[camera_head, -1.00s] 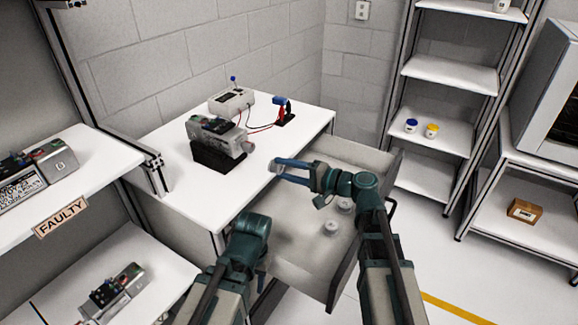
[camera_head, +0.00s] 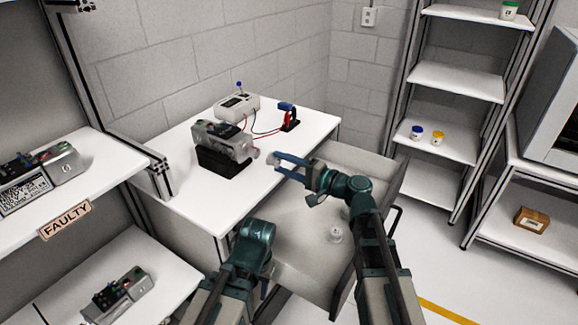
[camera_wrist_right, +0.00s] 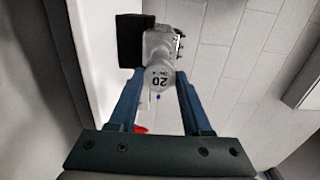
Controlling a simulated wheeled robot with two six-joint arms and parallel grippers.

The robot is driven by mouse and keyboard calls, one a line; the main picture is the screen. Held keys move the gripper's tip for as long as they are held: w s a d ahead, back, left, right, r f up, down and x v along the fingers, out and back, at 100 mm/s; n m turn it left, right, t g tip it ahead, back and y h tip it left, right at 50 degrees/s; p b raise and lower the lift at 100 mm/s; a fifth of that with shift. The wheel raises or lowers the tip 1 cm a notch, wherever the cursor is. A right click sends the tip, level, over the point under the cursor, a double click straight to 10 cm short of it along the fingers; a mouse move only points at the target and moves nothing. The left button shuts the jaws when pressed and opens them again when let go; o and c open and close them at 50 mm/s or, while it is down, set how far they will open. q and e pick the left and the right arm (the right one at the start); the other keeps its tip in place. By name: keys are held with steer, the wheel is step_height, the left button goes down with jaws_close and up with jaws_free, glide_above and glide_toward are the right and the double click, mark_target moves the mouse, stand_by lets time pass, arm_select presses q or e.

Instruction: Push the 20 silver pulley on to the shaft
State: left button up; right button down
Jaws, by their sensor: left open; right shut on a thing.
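The silver pulley marked 20 (camera_wrist_right: 159,79) is between the fingertips of my right gripper (camera_wrist_right: 158,88), which is shut on it. In the head view my right gripper (camera_head: 276,162) is level with the shaft end (camera_head: 254,153) of the grey servo unit (camera_head: 222,138). A small gap shows between them. The servo unit sits on a black stand (camera_head: 218,164). In the right wrist view the pulley overlaps the servo unit (camera_wrist_right: 160,42), hiding the shaft, so I cannot tell whether they touch. My left gripper (camera_head: 256,238) is low over the drawer, its fingers hidden.
The white bench (camera_head: 185,180) holds a grey meter box (camera_head: 237,104) and a red-blue clamp (camera_head: 288,114) with wires behind the servo unit. An open drawer (camera_head: 292,210) below holds another round part (camera_head: 335,235). A faulty-parts shelf (camera_head: 105,180) stands left.

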steer(key=shift+x, duration=1.7)
steer(key=shift+w+a, duration=0.25)
steer(key=shift+a, duration=0.1)
steer(key=shift+c, duration=0.4)
jaws_free()
steer(key=shift+s+d, duration=0.3)
steer(key=shift+d, duration=0.1)
steer(key=shift+s+d, duration=0.4)
steer(key=shift+d, duration=0.2)
steer(key=shift+s+d, duration=0.2)
steer(key=shift+d, duration=0.1)
